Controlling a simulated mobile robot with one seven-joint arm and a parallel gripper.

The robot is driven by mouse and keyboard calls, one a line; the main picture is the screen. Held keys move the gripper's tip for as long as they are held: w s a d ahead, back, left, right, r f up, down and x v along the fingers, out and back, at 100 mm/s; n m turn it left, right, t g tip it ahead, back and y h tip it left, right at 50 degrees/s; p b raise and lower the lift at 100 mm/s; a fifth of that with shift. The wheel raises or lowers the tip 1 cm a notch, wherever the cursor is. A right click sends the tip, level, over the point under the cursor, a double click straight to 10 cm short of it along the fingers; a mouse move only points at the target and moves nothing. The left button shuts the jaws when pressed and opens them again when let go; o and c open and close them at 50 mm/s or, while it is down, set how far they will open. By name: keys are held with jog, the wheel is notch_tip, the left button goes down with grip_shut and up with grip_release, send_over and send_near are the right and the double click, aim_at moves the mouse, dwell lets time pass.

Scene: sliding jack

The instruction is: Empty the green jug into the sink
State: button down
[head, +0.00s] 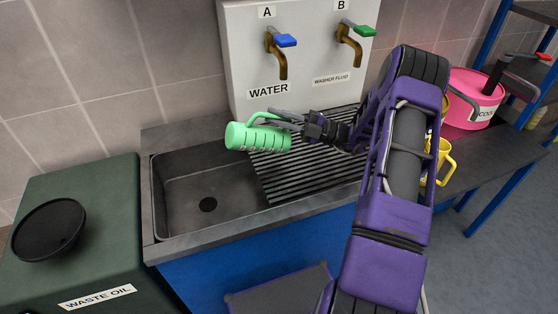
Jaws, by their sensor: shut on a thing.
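The green jug (262,138) is tipped on its side in the air, its wide end pointing left over the sink (195,185). My gripper (296,120) is shut on the jug's handle, at the jug's right side. No liquid shows in the basin or falling from the jug. The inside of the jug is hidden.
Behind the sink, a white panel has a blue-handled WATER tap (280,52) and a green-handled WASHER FLUID tap (350,40). A green WASTE OIL bin (110,225) with a black funnel (48,230) stands left. A yellow jug (442,160) and pink COOLANT container (470,98) stand right.

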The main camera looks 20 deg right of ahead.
jog(key=shift+s+r+b, duration=0.2)
jog(key=shift+s+b, duration=0.05)
jog(key=shift+b, duration=0.35)
jog(key=shift+d, duration=0.1)
jog(key=shift+d, duration=0.25)
